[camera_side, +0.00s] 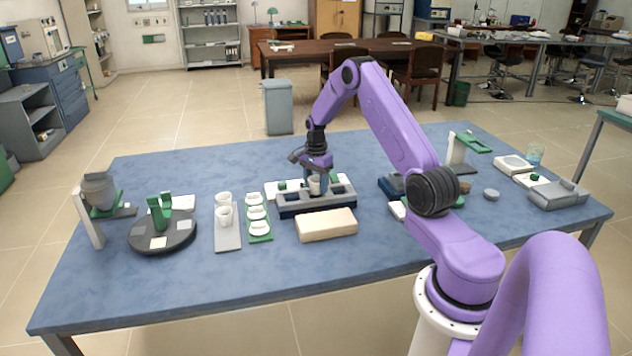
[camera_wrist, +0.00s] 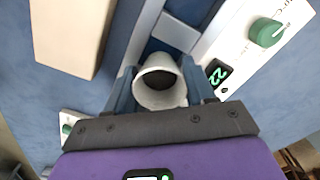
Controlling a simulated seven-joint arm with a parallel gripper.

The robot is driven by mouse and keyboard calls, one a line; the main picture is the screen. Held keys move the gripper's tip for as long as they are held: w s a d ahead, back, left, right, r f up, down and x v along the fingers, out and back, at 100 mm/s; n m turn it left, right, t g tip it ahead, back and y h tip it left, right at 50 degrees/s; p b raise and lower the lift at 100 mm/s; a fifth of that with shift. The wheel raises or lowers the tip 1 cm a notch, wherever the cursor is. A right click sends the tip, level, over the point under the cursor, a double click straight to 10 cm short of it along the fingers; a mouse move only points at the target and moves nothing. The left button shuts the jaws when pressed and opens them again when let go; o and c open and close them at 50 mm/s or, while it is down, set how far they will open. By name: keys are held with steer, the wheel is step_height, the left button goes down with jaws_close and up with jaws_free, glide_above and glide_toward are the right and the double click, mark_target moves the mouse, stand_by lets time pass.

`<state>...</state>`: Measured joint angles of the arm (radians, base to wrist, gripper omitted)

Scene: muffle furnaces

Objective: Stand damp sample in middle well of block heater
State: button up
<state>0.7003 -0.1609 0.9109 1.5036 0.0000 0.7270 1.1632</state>
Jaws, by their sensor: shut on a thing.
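My gripper (camera_side: 316,180) is shut on a pale cup (camera_side: 315,187) with dark contents, the damp sample. In the wrist view the cup (camera_wrist: 160,88) is upright between the two fingers (camera_wrist: 160,90), its open mouth facing the camera. The block heater (camera_side: 290,210) is a long dark-blue and grey block on the table, and the cup is over its middle part. Part of the heater's top (camera_wrist: 175,33) shows beyond the cup in the wrist view. My fingers and the cup hide the middle well, so I cannot tell whether the cup's base is inside it.
A cream block (camera_side: 326,223) lies just in front of the heater. A white control panel (camera_wrist: 232,58) with a green knob and lit display lies along its back. To the left are a grey rack (camera_side: 228,240) with white cups, a green rack (camera_side: 260,238) and a dark turntable (camera_side: 162,246).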

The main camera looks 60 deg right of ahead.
steer(key=shift+f, duration=0.55)
steer(key=o, duration=1.1)
steer(key=o, duration=0.3)
steer(key=shift+r, duration=4.05)
steer(key=shift+a, duration=0.1)
